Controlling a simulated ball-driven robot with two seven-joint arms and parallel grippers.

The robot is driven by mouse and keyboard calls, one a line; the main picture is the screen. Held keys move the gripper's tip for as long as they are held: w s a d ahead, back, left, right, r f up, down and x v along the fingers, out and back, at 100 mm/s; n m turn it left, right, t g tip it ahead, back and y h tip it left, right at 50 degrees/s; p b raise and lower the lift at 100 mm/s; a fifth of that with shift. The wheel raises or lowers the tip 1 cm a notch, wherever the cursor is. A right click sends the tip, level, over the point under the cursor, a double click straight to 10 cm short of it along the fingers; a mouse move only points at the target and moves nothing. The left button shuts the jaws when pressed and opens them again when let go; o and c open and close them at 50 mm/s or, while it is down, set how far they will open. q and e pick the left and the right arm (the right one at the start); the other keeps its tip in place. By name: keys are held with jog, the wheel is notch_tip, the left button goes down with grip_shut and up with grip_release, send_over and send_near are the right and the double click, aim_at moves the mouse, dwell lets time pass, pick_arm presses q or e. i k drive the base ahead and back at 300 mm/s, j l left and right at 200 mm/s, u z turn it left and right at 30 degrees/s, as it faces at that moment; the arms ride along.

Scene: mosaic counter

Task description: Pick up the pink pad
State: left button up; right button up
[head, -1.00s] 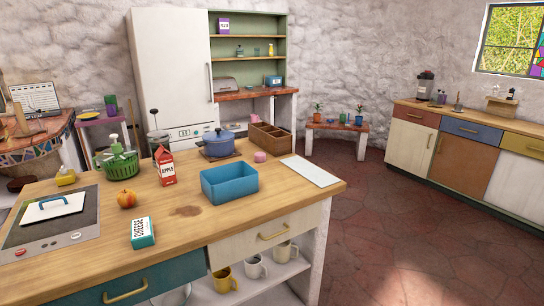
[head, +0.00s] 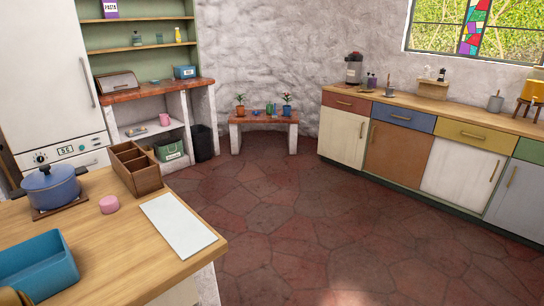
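A small, short, rounded pink object (head: 109,204) stands on the wooden counter (head: 112,240), between the blue pot and the white board.
On the counter are a blue pot (head: 50,187), a brown divided box (head: 136,171), a white board (head: 178,225) and a blue bin (head: 38,270). A low bench (head: 264,118) with plants stands at the back. Cabinets (head: 398,152) line the right. The tiled floor (head: 300,215) between is open.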

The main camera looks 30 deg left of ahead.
aim_at(109, 205)
jog(key=i+z, duration=0.15)
jog(key=i, duration=1)
jog(key=i+u, duration=0.55)
jog(key=u, duration=0.2)
jog(key=i+l+u, duration=0.2)
jog(key=u, duration=0.15)
jog(key=i+u, duration=0.15)
jog(key=u, duration=0.3)
jog(key=i+u, duration=0.15)
jog(key=u, duration=0.3)
jog(key=i+l+u, duration=0.15)
jog(key=u, duration=0.35)
jog(key=i+l+u, duration=0.1)
jog(key=u, duration=0.35)
jog(key=i+l+u, duration=0.1)
jog(key=u, duration=0.35)
jog(key=l+u, duration=0.3)
jog(key=u, duration=0.15)
